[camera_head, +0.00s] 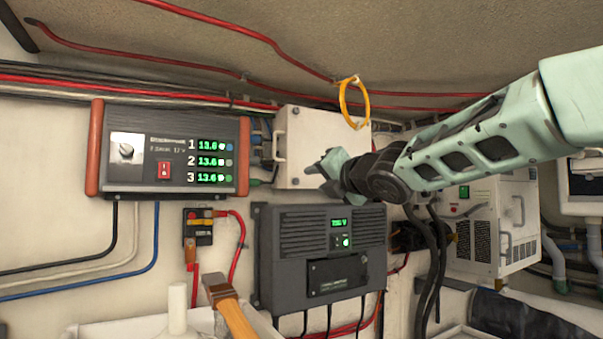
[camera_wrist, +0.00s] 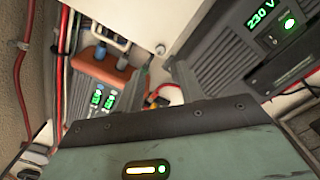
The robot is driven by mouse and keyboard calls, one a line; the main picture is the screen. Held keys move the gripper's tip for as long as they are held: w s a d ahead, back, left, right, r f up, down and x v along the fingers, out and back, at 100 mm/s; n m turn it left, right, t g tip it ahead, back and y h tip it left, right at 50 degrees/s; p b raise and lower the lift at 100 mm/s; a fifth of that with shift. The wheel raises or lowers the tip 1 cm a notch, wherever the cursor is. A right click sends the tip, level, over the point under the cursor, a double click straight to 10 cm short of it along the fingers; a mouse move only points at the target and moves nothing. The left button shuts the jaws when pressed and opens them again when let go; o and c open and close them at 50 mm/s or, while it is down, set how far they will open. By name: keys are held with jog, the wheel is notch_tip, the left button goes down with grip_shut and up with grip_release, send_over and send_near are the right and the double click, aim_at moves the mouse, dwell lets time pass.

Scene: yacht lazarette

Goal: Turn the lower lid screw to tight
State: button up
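The white box (camera_head: 300,140) with its flat lid is on the wall at the middle of the head view. Its white face (camera_wrist: 145,18) also shows at the top of the wrist view. A small round grey screw (camera_wrist: 160,48) shows at a lid corner there; I cannot tell its turn position. My gripper (camera_head: 324,176) is in front of the box's lower right part and hides that corner in the head view. In the wrist view my gripper (camera_wrist: 128,62) has its dark fingers spread apart, with the screw in the gap between them and nothing visibly held.
A charger (camera_head: 170,150) with orange ends is left of the box. A dark inverter (camera_head: 290,250) is just below. A yellow ring (camera_head: 354,103) hangs at the box's upper right. Red cables run above.

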aim_at(297, 181)
jog(key=p+x, duration=0.3)
jog(key=x, duration=0.4)
jog(key=shift+w+a+r+p, duration=0.1)
jog(key=shift+w+r+p, duration=0.05)
jog(key=shift+p, duration=0.25)
jog(key=shift+w+a, duration=0.35)
jog(key=shift+w, duration=0.15)
jog(key=shift+c, duration=0.4)
grip_shut()
